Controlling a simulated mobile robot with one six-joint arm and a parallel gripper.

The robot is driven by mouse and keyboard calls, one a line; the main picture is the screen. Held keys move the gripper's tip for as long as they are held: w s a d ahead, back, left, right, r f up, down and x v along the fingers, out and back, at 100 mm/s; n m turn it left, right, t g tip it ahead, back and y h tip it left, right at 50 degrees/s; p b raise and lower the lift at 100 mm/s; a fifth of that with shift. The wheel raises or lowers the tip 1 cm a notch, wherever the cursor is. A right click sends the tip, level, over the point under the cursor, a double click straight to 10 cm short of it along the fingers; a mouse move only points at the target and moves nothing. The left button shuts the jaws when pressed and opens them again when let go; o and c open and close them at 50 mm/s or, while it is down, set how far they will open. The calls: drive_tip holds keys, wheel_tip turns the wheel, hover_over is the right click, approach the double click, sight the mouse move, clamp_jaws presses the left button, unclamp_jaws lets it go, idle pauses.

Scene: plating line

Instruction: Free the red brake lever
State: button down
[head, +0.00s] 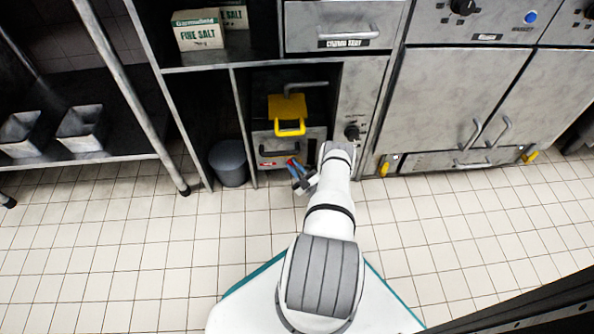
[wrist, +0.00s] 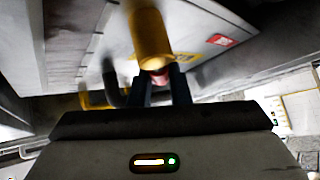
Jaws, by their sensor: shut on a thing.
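My gripper (head: 296,169) reaches low into the open bay under the counter. Its jaws are shut on the red brake lever (head: 290,161), of which only a small red bit shows beside blue parts in the head view. In the wrist view the dark fingers of my gripper (wrist: 160,88) close around a small reddish end, the lever (wrist: 160,77). A yellow bar (wrist: 150,35) stands right in front of the fingers there and hides part of the lever. How the lever is mounted is not visible.
A yellow handle (head: 290,127) and a grey bar (head: 305,85) sit above the gripper in the bay. A grey bin (head: 229,162) stands to the left. A black knob (head: 352,132) is on the panel to the right. The tiled floor is clear.

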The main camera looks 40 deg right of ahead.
drive_tip(key=shift+w+a+r+m+t+p, duration=0.1)
drive_tip(key=shift+a+r+m+t+p, duration=0.1)
drive_tip(key=shift+m+t+p, duration=0.15)
drive_tip(key=shift+d+f, duration=0.1)
drive_tip(key=shift+d, duration=0.1)
drive_tip(key=c, duration=1.4)
unclamp_jaws()
drive_tip(key=shift+s+d, duration=0.1)
drive_tip(key=shift+s, duration=0.1)
drive_tip(key=shift+o, duration=0.3)
drive_tip(key=shift+h, duration=0.4)
